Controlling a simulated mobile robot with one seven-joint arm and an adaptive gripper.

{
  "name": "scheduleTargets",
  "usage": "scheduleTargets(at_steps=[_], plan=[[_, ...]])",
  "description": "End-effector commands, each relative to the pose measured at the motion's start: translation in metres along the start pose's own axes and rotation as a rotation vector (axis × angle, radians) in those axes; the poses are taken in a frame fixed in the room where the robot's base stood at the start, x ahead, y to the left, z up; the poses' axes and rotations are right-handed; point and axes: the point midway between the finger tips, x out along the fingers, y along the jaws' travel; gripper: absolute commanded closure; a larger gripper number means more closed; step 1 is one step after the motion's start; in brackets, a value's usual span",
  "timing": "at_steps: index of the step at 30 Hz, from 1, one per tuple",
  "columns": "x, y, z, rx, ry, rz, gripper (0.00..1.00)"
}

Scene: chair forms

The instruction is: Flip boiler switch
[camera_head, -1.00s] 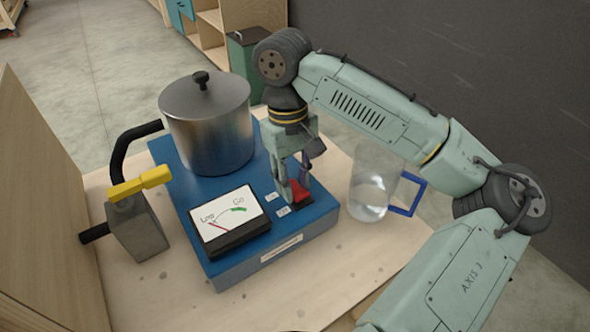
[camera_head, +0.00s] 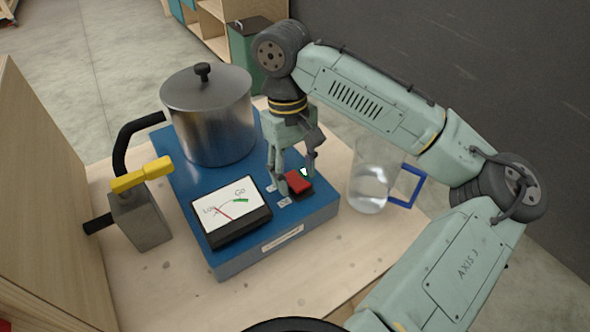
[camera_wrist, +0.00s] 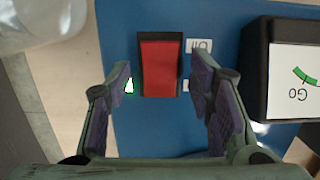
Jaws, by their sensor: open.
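The boiler switch is a red rocker in a black frame (camera_head: 298,183) on the right front of the blue boiler base (camera_head: 235,262). In the wrist view the red switch (camera_wrist: 160,68) lies between my fingers, just ahead of them. My gripper (camera_head: 296,178) is open with its fingers on either side of the switch; no clear contact shows. A small green-white lit indicator (camera_wrist: 129,86) shows beside the switch. An "Off" label (camera_wrist: 198,46) sits on its other side, and a second label is partly hidden by a finger.
A metal pot (camera_head: 209,120) stands on the base behind a gauge (camera_head: 232,212). A glass jug with a blue handle (camera_head: 372,180) stands close on the right. A grey block with a yellow lever (camera_head: 142,177) is at left.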

Motion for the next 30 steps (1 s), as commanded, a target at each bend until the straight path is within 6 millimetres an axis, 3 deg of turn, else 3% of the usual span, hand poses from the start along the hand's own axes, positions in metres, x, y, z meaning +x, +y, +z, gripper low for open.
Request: scheduleTargets(at_steps=[5, 18, 24, 30], plan=[[-0.015, 0.001, 0.0, 0.001, 0.001, 0.003, 0.52], [-0.102, 0.0, 0.0, 0.002, 0.0, 0.003, 0.52], [-0.118, 0.0, 0.0, 0.0, 0.0, 0.001, 0.52], [-0.12, 0.0, 0.0, 0.0, 0.0, 0.0, 0.52]])
